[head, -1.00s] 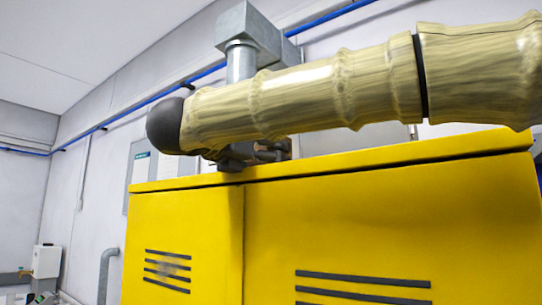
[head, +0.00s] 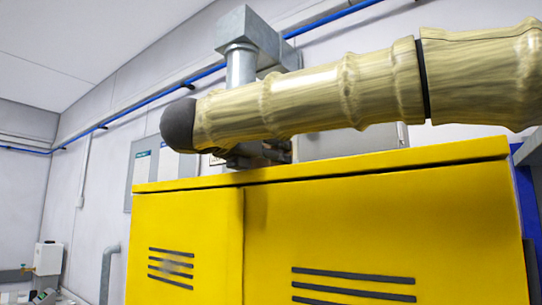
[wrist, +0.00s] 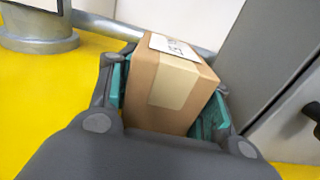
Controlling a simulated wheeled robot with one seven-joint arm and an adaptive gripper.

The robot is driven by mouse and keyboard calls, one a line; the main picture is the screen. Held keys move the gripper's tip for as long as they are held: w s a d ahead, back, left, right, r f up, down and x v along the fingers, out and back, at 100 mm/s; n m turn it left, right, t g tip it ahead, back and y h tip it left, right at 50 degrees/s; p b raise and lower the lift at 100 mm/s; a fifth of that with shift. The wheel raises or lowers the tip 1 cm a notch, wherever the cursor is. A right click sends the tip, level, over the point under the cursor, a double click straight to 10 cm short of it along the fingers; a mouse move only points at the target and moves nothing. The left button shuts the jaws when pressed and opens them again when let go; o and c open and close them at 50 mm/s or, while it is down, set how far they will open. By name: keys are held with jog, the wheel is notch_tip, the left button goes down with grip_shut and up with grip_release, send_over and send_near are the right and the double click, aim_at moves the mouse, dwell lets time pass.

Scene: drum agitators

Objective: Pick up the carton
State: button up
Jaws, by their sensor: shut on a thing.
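The carton (wrist: 172,88) is a brown cardboard box with a pale tape strip and a white label on top. It shows in the wrist view between the two teal-padded fingers of my gripper (wrist: 174,92), one on each side. My gripper is shut on it. In the head view, my gripper (head: 258,153) is a small dark shape under my arm, just above the top of the yellow cabinet (head: 375,215). The carton cannot be made out there. Whether its underside touches the cabinet top is hidden.
A grey metal duct (head: 241,62) rises behind my arm. In the wrist view a grey round pipe base (wrist: 38,28) stands on the yellow surface at upper left, and a grey panel (wrist: 270,55) is close on the right. Bare yellow surface lies at left.

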jog(key=shift+s+r+b, duration=0.35)
jog(key=shift+r+b, duration=0.15)
jog(key=shift+r, duration=0.4)
jog(key=shift+w+r+b, duration=0.15)
jog(key=shift+r+b, duration=0.25)
jog(key=shift+r, duration=0.3)
jog(key=shift+s+r+b, duration=0.1)
jog(key=shift+s+b, duration=0.2)
jog(key=s+a+r+b, duration=0.1)
jog(key=s+b, duration=0.4)
jog(key=s, duration=1)
jog(key=shift+s+r+b, duration=0.2)
jog(key=shift+r+b, duration=0.15)
